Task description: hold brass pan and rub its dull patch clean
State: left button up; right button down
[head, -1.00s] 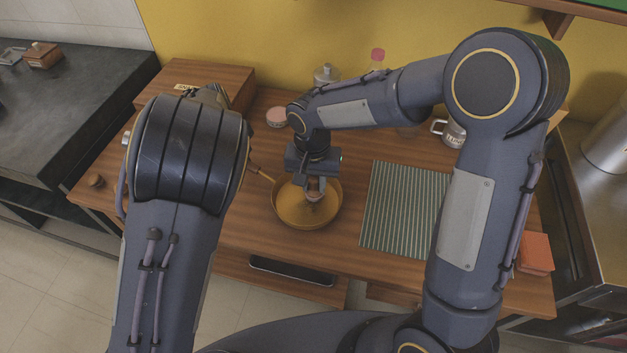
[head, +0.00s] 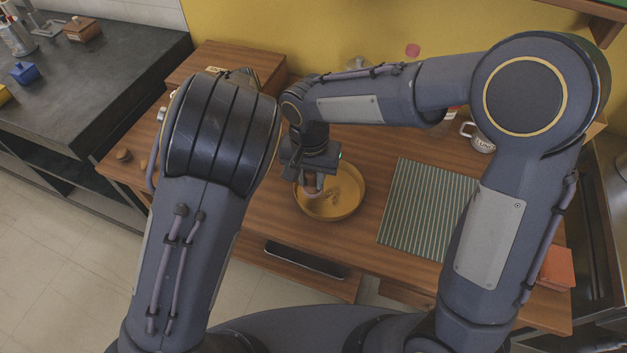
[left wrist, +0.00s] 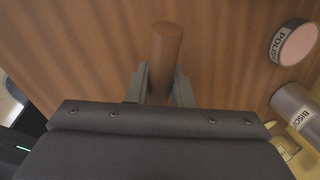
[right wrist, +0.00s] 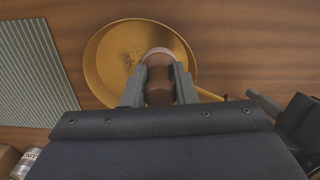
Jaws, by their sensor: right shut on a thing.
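The brass pan (head: 352,205) stands on the wooden table, and its bowl also shows in the right wrist view (right wrist: 105,80). A brownish speckled dull patch (right wrist: 131,60) lies inside it. My right gripper (right wrist: 158,80) is shut on a brown rubbing tool (right wrist: 159,88) with a pale rim, held over the bowl beside the patch. I cannot tell whether the tool touches the pan. In the left wrist view my left gripper (left wrist: 163,88) has its fingers closed around the pan's wooden handle (left wrist: 166,50). My left arm hides that gripper in the head view.
A striped mat (head: 425,205) lies right of the pan, with a labelled mug (head: 478,138) behind it. A polish tin (left wrist: 294,43) and a biscuit canister (left wrist: 295,105) stand near the left gripper. An orange block (head: 556,268) is at the right edge.

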jog(key=shift+r, duration=2.45)
pick_arm(q)
jog(key=o, duration=0.6)
jog(key=r, duration=0.4)
jog(key=s+a+r, duration=0.1)
jog(key=r, duration=0.7)
jog(key=shift+s+a, duration=0.25)
jog(key=shift+s, duration=0.1)
jog(key=shift+f, duration=0.1)
